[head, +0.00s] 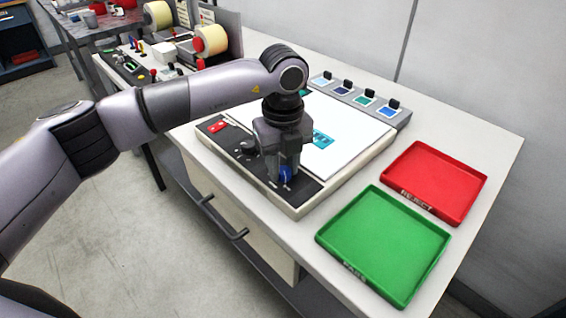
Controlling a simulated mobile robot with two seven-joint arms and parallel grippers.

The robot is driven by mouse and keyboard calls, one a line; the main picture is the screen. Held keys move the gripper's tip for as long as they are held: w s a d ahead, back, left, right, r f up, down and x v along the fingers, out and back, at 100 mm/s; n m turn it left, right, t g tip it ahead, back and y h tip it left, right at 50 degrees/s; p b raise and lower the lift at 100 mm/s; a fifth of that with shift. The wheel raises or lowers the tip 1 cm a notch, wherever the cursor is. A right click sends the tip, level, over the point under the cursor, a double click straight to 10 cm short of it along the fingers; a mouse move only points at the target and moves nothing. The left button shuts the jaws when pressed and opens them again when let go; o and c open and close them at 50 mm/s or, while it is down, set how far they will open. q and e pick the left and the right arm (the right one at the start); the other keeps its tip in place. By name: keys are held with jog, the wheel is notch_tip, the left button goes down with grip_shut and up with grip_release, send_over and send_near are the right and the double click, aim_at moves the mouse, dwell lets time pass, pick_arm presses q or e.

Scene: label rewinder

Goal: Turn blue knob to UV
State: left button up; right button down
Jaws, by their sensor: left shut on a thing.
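The blue knob (286,174) is on the dark control strip at the front of a light box (301,209) on the bench. My left gripper (284,170) points down over it and is shut on the blue knob. The fingers hide part of the knob, and its pointer and the UV mark are too small to read. A red switch (217,127) is at the left end of the same strip. My right gripper is not in view.
A red REJECT tray (462,206) and a green PASS tray (436,240) lie to the right of the box. A row of colour swatches with black clips (366,100) stands behind it. Label rolls (211,40) are at the back left.

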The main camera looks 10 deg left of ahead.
pick_arm(q)
jog(key=shift+f+m+b, duration=0.1)
jog(key=shift+m+b, duration=0.7)
jog(key=shift+m, duration=0.4)
jog(key=m+b, duration=0.1)
jog(key=m, duration=0.1)
jog(key=shift+m, duration=0.3)
jog(key=m+b, duration=0.1)
jog(key=m, duration=0.1)
jog(key=shift+d+m+b, duration=0.1)
jog(key=shift+m+b, duration=0.2)
jog(key=shift+m, duration=0.1)
jog(key=m+b, duration=0.1)
jog(key=m, duration=0.2)
jog(key=shift+m, duration=0.3)
jog(key=m+b, duration=0.1)
jog(key=m, duration=0.8)
jog(key=shift+d+b, duration=0.1)
jog(key=shift+b, duration=0.3)
jog(key=shift+s+r+m, duration=0.1)
jog(key=shift+r+m, duration=0.1)
jog(key=shift+m, duration=1.5)
